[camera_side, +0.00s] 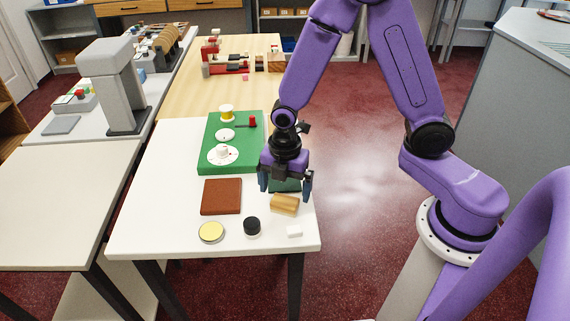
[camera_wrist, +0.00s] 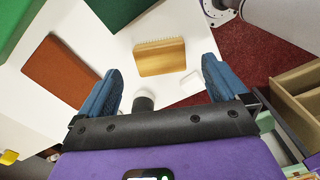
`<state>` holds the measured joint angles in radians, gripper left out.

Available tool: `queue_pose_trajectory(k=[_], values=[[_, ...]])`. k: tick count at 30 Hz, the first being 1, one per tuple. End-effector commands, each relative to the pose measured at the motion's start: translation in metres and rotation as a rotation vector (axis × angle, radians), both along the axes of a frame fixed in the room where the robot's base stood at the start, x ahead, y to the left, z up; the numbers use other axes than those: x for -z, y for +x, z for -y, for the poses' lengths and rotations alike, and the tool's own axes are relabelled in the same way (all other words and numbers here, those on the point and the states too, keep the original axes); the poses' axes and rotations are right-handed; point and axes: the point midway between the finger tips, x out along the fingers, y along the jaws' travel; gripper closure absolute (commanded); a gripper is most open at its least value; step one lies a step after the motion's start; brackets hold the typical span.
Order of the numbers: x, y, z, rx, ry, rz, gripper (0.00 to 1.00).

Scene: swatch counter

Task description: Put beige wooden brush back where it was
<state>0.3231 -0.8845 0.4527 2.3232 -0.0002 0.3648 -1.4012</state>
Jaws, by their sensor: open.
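The beige wooden brush (camera_side: 285,205) lies on the white table near its right edge. In the wrist view the brush (camera_wrist: 160,60) shows a flat wooden back and a row of bristles along its upper edge. My gripper (camera_side: 286,186) is above the table, just behind the brush in the side view, with fingers spread and nothing between them. In the wrist view the brush lies beyond the gap between my fingertips (camera_wrist: 160,72), apart from both. A dark green swatch (camera_wrist: 118,10) lies behind the brush and is partly hidden by my gripper in the side view.
A red-brown swatch (camera_side: 221,197), black round piece (camera_side: 252,226), yellow disc (camera_side: 211,232) and small white block (camera_side: 294,231) lie around the brush. A green board (camera_side: 208,158) with knobs stands behind. The table's front left is clear.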

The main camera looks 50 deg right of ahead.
Motion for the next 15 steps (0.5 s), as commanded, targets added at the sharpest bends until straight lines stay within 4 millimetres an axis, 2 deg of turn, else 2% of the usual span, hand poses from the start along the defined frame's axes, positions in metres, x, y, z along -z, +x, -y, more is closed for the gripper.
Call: queue_pose_trajectory(k=[9,15], values=[[-0.049,0.0,-0.001,-0.001,0.003,0.004,0.0],[-0.069,0.0,0.0,0.0,0.002,0.002,0.0]])
